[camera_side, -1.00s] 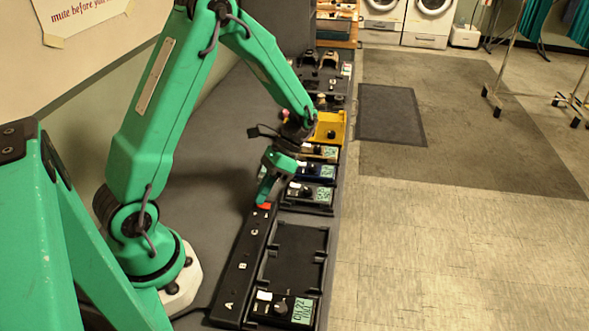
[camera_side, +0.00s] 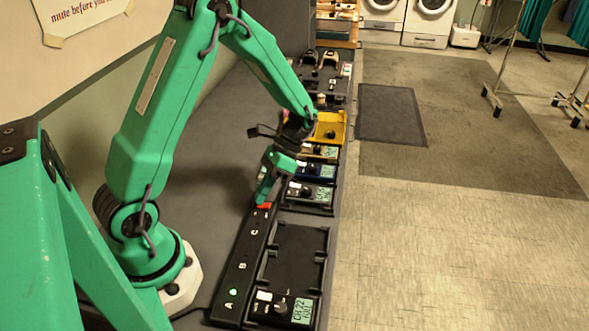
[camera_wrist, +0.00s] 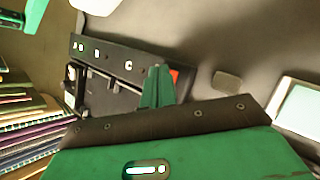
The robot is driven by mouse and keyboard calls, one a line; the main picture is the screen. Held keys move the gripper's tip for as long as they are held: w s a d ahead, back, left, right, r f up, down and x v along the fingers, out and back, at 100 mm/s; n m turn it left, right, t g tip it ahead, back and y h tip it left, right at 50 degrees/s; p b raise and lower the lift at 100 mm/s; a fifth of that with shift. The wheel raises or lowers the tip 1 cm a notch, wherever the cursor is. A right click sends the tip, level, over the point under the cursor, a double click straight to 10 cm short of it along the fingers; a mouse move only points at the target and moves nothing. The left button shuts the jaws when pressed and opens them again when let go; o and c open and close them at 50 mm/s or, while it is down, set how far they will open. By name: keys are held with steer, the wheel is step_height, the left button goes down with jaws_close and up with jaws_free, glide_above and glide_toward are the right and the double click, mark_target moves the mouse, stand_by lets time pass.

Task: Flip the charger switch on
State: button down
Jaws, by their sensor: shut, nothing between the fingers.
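The charger (camera_side: 245,262) is a long black bar with lettered marks A, B and C along its top. Its red switch (camera_side: 264,206) is at the far end, and it also shows in the wrist view (camera_wrist: 175,76), partly hidden by my fingers. A small green light (camera_side: 233,292) glows near the A end. My gripper (camera_side: 261,200) is shut and empty, its fingertips down at the red switch. In the wrist view my green fingers (camera_wrist: 157,70) lie together beside the switch; I cannot tell whether they touch it.
A black tray (camera_side: 327,262) with a knob and a green display reading CH 22 sits right of the charger. Several similar units (camera_side: 318,195) and a yellow tray (camera_side: 340,122) line up behind. The grey bench (camera_side: 205,205) left of the charger is clear.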

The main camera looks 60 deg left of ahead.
steer(key=shift+r, duration=0.45)
steer(key=shift+w+r, duration=0.1)
steer(key=shift+r, duration=0.05)
steer(key=shift+w+d+r, duration=0.1)
steer(key=shift+d+r, duration=0.05)
steer(key=shift+r, duration=1.05)
steer(key=shift+w+d+r, duration=0.1)
steer(key=shift+d+r, duration=0.05)
steer(key=shift+r, duration=1)
steer(key=r, duration=0.1)
step_height(320, 180, up, 12)
steer(key=n+t+y, duration=0.1)
steer(key=n+t, duration=0.3)
steer(key=t, duration=0.7)
glide_above(267, 204)
steer(key=s+d, duration=0.4)
steer(key=s, duration=0.1)
steer(key=shift+s+r+t, duration=0.3)
steer(key=shift+r+t, duration=0.15)
steer(key=shift+t, duration=0.2)
steer(key=shift+s+r+t, duration=0.25)
steer(key=shift+r+t, duration=0.15)
steer(key=shift+t, duration=0.25)
